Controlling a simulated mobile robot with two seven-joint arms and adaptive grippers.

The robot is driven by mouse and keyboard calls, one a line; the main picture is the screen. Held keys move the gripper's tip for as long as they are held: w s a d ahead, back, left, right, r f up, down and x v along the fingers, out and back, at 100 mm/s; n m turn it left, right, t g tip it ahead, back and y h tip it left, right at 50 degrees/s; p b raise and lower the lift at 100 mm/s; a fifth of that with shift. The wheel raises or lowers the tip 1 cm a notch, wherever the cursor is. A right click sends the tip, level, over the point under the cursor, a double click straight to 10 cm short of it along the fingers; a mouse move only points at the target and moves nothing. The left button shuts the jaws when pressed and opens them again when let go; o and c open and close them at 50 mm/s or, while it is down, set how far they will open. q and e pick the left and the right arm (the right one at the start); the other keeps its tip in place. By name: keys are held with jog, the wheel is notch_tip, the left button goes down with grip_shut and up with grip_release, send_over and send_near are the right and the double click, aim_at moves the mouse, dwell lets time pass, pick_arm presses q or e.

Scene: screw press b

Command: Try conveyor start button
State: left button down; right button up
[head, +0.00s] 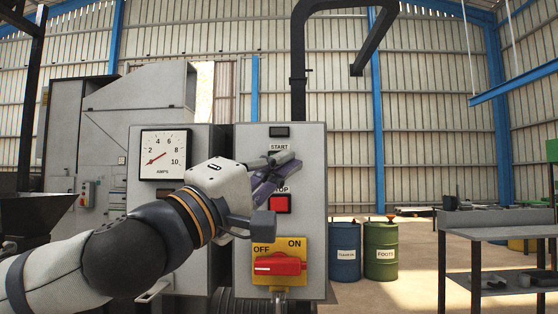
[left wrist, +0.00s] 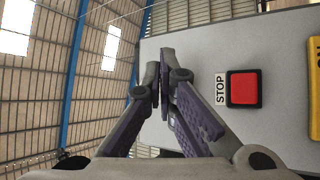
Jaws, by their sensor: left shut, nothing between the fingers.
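The grey control panel (head: 309,228) stands in front of me in the head view. Its START label (head: 279,148) is partly visible, but the start button below it is hidden behind my left gripper (head: 290,157). In the left wrist view the left gripper (left wrist: 166,75) is shut and empty, its fingers in front of the panel face. I cannot tell whether its tips touch the button. The red stop button (head: 279,204) sits lower on the panel, and it also shows in the left wrist view (left wrist: 244,89) to the right of the fingers. My right gripper is not in view.
A red rotary switch (head: 279,265) on a yellow OFF/ON plate is low on the panel. An AMPS gauge (head: 166,155) is to the left. Blue (head: 345,252) and green (head: 381,251) drums and a metal bench (head: 505,233) stand to the right, with open floor between.

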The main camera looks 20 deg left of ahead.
pick_arm(q)
jog(key=shift+w, duration=0.1)
jog(key=shift+w+a, duration=0.1)
jog(key=shift+w, duration=0.25)
jog(key=shift+w+a, duration=0.15)
jog(key=shift+w, duration=0.25)
dwell(0.9)
jog(key=shift+s+d, duration=0.25)
jog(key=shift+s, duration=0.55)
jog(key=shift+s, duration=0.1)
jog(key=s, duration=0.2)
jog(key=s+d+p, duration=0.1)
jog(key=s, duration=0.1)
jog(key=shift+s+d, duration=0.2)
jog(key=shift+s, duration=0.15)
